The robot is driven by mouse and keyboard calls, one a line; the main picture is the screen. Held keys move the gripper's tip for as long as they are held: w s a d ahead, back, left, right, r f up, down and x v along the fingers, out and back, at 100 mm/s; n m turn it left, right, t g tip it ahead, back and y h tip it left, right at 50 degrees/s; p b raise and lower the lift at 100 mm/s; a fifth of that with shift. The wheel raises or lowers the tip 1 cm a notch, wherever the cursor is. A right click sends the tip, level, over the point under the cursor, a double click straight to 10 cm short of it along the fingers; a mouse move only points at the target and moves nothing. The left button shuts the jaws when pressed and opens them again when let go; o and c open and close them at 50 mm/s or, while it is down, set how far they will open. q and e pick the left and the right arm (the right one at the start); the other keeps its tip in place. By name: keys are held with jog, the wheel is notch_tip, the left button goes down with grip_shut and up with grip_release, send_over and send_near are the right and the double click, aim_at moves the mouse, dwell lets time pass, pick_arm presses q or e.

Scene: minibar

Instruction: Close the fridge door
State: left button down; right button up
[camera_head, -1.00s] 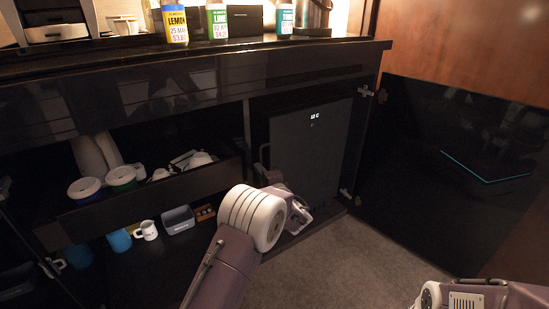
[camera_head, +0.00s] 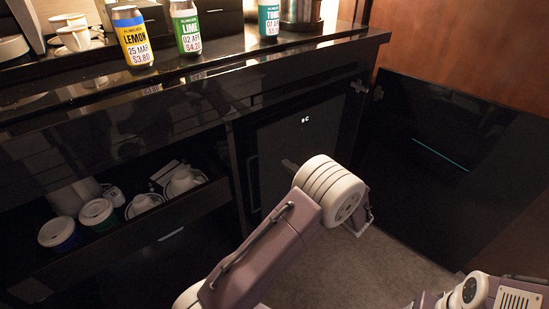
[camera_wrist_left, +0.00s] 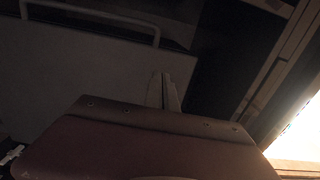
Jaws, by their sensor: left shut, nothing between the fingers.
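The fridge front (camera_head: 305,145) is a dark panel with a small lit display, set in the cabinet under the counter. I cannot tell whether it is flush or slightly ajar. Its handle (camera_head: 252,182) is on the left side and also shows in the left wrist view (camera_wrist_left: 95,14). A dark glossy door (camera_head: 440,185) hinged at the right stands wide open. My left gripper (camera_head: 289,164) is shut and empty in front of the fridge panel, right of the handle. Its wrist hides the panel's lower part. My right arm shows at the bottom right; its fingers are unclear.
An open drawer (camera_head: 150,226) with cups and lidded containers extends at the left. The counter (camera_head: 200,80) above holds a lemon can (camera_head: 133,38), a lime can (camera_head: 186,28) and a tonic can (camera_head: 268,18). Carpet (camera_head: 370,270) is clear before the fridge.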

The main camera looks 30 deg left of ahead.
aim_at(265, 148)
pick_arm(q)
jog(key=b+x, duration=0.2)
jog(key=x, duration=0.4)
jog(key=shift+w+a+f+b, duration=0.1)
jog(key=shift+a+f+b, duration=0.05)
jog(key=shift+a+b, duration=0.15)
jog(key=shift+w+a+r, duration=0.2)
jog(key=shift+w+a, duration=0.05)
jog(key=shift+a, duration=0.25)
